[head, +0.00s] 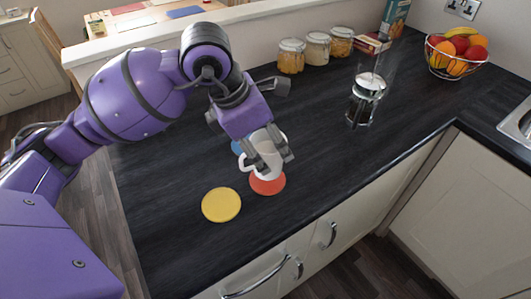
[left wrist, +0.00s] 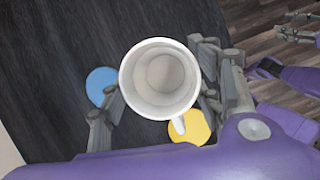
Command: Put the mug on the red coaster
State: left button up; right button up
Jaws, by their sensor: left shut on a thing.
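The white mug (head: 266,162) is upright in my left gripper (head: 269,154), its handle to the left in the head view. In the left wrist view I look down into the empty mug (left wrist: 160,80), with a finger on either side. The red coaster (head: 268,186) lies on the dark worktop. The mug's base overlaps the coaster's far part in the head view; I cannot tell whether they touch. The mug hides the red coaster in the left wrist view. Grey jaw parts at the upper right of that view look like my right gripper (left wrist: 298,26), too small to judge.
A yellow coaster (head: 221,205) lies left of the red one. A blue coaster (left wrist: 101,86) is partly hidden behind my gripper in the head view. A French press (head: 366,98), jars (head: 317,49) and a fruit basket (head: 456,52) stand further back. The worktop (head: 330,150) right of the mug is clear.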

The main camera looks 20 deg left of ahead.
pick_arm(q)
jog(key=shift+f, duration=1.65)
jog(key=shift+f, duration=0.15)
jog(key=o, duration=1.4)
jog(key=v, duration=1.2)
jog(key=shift+p, duration=0.35)
